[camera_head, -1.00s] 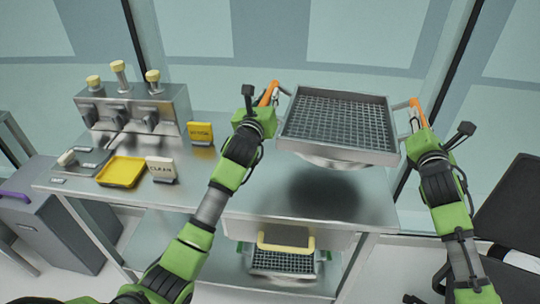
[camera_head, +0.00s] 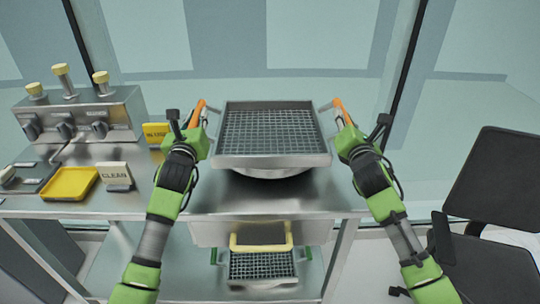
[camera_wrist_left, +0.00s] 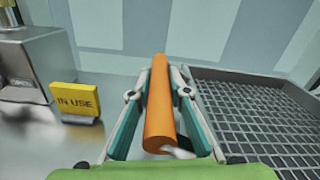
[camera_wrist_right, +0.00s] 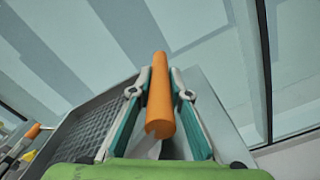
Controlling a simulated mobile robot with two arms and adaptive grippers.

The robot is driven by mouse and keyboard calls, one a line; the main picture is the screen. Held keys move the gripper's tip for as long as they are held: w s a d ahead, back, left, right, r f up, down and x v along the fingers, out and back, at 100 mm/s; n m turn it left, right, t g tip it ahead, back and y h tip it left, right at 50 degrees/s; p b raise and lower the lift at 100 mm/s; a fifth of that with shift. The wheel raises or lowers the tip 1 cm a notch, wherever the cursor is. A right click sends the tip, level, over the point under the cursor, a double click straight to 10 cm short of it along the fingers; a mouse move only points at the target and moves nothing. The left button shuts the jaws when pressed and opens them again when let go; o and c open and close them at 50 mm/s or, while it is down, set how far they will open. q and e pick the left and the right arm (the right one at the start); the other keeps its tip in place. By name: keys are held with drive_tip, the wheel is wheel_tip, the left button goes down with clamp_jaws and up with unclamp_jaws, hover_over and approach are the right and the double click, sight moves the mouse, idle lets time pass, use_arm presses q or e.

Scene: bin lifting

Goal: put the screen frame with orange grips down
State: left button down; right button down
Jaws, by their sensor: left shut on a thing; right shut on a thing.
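The screen frame (camera_head: 270,160) is a metal tray with a dark mesh bottom and an orange grip on each side. It is level over the right part of the metal table, with a rounded metal bottom showing below it. I cannot tell whether it touches the table top. My left gripper (camera_head: 196,122) is shut on the left orange grip (camera_wrist_left: 160,105). My right gripper (camera_head: 344,120) is shut on the right orange grip (camera_wrist_right: 160,95). The frame's mesh also shows in the left wrist view (camera_wrist_left: 262,118) and the right wrist view (camera_wrist_right: 85,135).
The metal table (camera_head: 215,200) has a knobbed unit (camera_head: 80,118), a yellow tray (camera_head: 70,184), a CLEAN sign (camera_head: 114,174) and an IN USE sign (camera_head: 155,133) on the left. A second mesh tray (camera_head: 262,266) is on the lower shelf. A black chair (camera_head: 495,195) stands right.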

use_arm(q)
drive_tip(key=shift+r, duration=0.1)
use_arm(e)
drive_tip(key=shift+r, duration=0.1)
